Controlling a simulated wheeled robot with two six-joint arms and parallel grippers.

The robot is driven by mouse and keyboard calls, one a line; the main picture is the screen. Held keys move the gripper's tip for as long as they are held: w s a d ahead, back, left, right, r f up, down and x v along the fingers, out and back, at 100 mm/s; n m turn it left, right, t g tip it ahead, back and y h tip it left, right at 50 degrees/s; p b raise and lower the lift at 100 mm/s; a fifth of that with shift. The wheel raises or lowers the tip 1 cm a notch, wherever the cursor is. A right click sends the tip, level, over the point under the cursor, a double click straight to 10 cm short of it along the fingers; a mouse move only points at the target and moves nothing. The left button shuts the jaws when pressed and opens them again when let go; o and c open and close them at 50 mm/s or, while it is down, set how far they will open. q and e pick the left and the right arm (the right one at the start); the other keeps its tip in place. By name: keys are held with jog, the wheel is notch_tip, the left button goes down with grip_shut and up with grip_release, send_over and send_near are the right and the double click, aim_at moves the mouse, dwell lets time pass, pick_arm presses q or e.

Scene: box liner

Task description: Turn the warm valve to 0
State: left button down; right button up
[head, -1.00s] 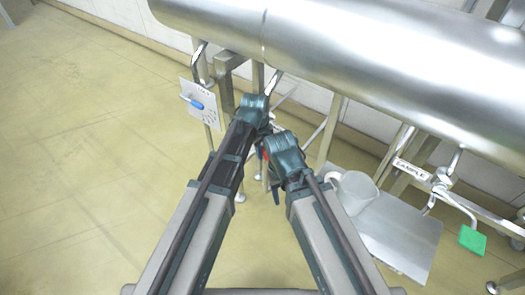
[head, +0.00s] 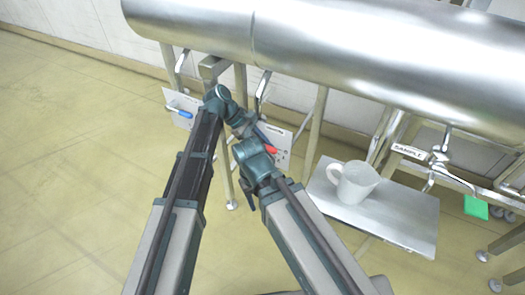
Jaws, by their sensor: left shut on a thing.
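A pale label plate (head: 281,143) hangs under the big steel tank, with a red handle (head: 269,150) in front of it, which I take for the warm valve. My left arm reaches in from the left, bends at its dark joint and runs down to the right. My left gripper (head: 261,139) is at the red handle and shut on it; its fingertips are small and partly hidden. The handle's exact angle and the plate's marks are too small to read. My right arm's dark joint is just below the handle; its fingers cannot be made out.
A blue-handled valve (head: 178,112) sits on another plate to the left. A steel tank (head: 330,50) spans the top. A white jug (head: 353,182) stands on a metal shelf (head: 410,218) at right. A sample valve (head: 437,160) and green tag (head: 475,207) are farther right. The left floor is clear.

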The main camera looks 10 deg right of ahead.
pick_arm(q)
jog(key=shift+r+g+h+b, duration=0.3)
jog(key=shift+r+h, duration=0.1)
jog(key=shift+h, duration=0.2)
jog(key=c, duration=0.7)
grip_release()
jog(key=shift+r, duration=0.1)
jog(key=p+v, duration=0.9)
jog(key=v, duration=0.4)
jog(key=shift+w+a+r, duration=0.15)
jog(key=shift+a+r, duration=0.1)
